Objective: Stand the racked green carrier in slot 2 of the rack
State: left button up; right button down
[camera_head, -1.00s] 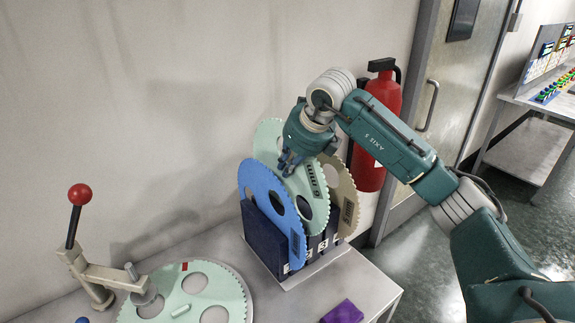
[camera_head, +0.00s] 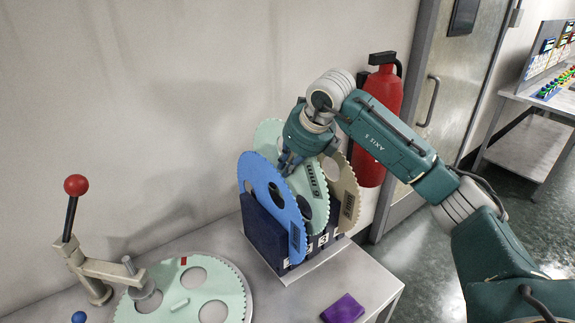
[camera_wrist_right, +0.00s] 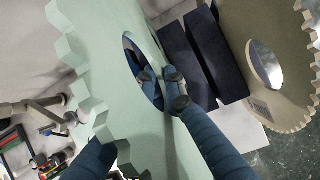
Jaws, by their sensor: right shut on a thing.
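The racked green carrier (camera_head: 316,205) is a toothed disc with round holes and a dark label. It stands in the dark blue rack (camera_head: 262,232) between a blue carrier (camera_head: 262,180) and a beige carrier (camera_head: 348,190). The blue carrier hides part of its lower edge, and I cannot tell its slot for certain. My right gripper (camera_head: 289,162) is shut on the green carrier's upper part. In the right wrist view, its fingers (camera_wrist_right: 162,88) meet at a hole in the green carrier (camera_wrist_right: 105,65); the beige carrier (camera_wrist_right: 265,70) is apart to the right. My left gripper is not in view.
Another green carrier (camera_head: 232,290) lies flat on the table at the left, beside a lever with a red knob (camera_head: 76,185). A purple cloth (camera_head: 343,309) lies in front of the rack. A red fire extinguisher (camera_head: 383,95) hangs behind my right arm. The wall is close behind.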

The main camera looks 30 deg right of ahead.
aim_at(303, 165)
jog(key=shift+f+b, duration=2.6)
jog(key=shift+f, duration=0.85)
jog(key=c, duration=1.8)
grip_release()
jog(key=shift+o, duration=0.2)
jog(key=shift+s+r, duration=0.2)
jog(key=shift+r, duration=0.05)
jog(key=v, duration=1.1)
jog(key=shift+s+r, duration=0.1)
jog(key=shift+r, duration=0.15)
